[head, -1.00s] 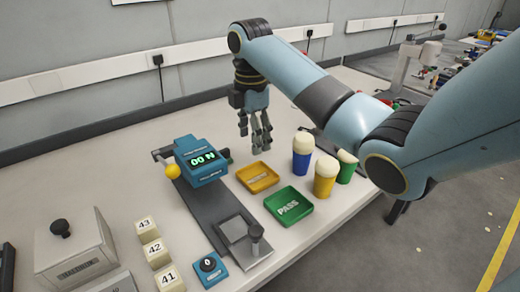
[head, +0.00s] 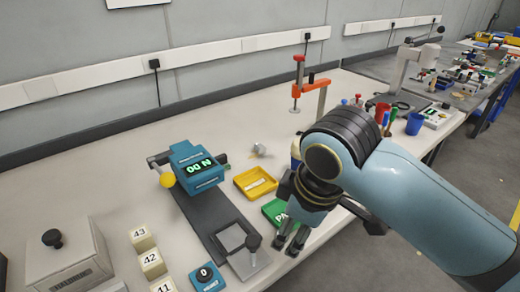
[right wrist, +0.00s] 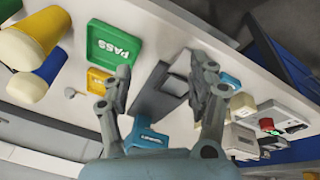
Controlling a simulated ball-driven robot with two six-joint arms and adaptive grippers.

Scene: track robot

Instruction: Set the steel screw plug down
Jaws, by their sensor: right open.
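The steel screw plug (head: 260,150) is a small grey piece on the white bench, just behind the yellow tray (head: 242,186) and outside it. It also shows small in the right wrist view (right wrist: 71,92). My right gripper (head: 288,246) is open and empty, in front of the plug and well apart from it, near the green PASS tray (head: 270,210), which it partly covers. The open fingers (right wrist: 160,90) show nothing between them in the right wrist view. My left gripper is not in view.
A blue gauge (head: 196,168) with a yellow ball stands on a dark rail. Numbered blocks (head: 151,263) and a grey box (head: 72,262) are at the left. A yellow cup (right wrist: 32,38) and a blue cup (right wrist: 45,72) stand beside the trays. An orange clamp (head: 299,85) is behind.

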